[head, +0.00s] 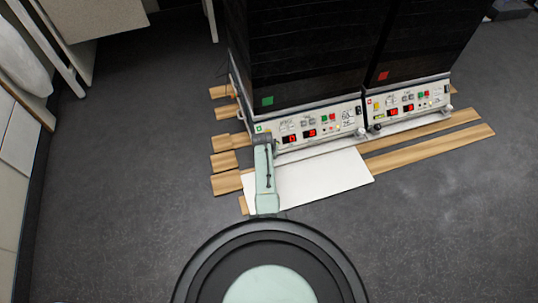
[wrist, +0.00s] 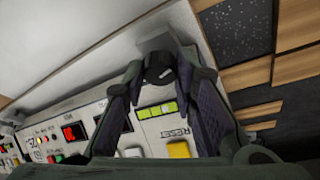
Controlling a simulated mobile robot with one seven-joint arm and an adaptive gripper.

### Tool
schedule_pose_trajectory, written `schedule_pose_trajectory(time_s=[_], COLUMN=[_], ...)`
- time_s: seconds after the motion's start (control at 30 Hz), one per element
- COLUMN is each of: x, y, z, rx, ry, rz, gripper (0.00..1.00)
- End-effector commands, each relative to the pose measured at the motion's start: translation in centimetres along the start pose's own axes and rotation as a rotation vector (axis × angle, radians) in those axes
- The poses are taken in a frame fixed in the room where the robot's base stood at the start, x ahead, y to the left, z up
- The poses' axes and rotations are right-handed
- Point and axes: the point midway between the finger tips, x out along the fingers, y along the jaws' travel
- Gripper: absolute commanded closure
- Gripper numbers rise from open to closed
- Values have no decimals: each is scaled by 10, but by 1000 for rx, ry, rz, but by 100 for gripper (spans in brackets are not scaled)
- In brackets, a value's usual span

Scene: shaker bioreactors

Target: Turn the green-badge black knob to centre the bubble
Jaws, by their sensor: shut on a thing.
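A black knob (wrist: 158,72) sits between my two fingertips in the wrist view, at the left end of the panel. My gripper (wrist: 160,66) is shut on it. Just below the knob in that view is a yellow-green strip with dark lines (wrist: 156,109), which looks like a level vial; I cannot make out the bubble's place. In the head view my gripper (head: 262,139) is at the left front corner of the left shaker (head: 318,124), which has a green badge (head: 267,101). My arm hides the knob there.
The right shaker (head: 412,103) has a red badge (head: 383,76) and stands close beside the left one. A yellow button (wrist: 179,150) marked RESET is near my fingers. A white board (head: 325,175) and wooden slats (head: 430,148) lie in front.

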Motion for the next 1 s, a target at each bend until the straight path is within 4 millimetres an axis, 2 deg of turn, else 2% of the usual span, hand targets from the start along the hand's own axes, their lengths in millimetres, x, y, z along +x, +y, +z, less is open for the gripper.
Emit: schedule_pose_trajectory(time_s=[0.13, 0.17, 0.27, 0.67, 0.77, 1.0], x=[0, 0, 0, -5, -16, -59], y=[0, 0, 0, 0, 0, 0], z=[0, 0, 0, -2, -7, -25], rx=[0, 0, -1, -1, -1, 0], ry=[-1, -1, -1, 0, 2, 4], rz=[0, 0, 0, -1, -1, -2], gripper=[100, 73, 66, 66, 66, 66])
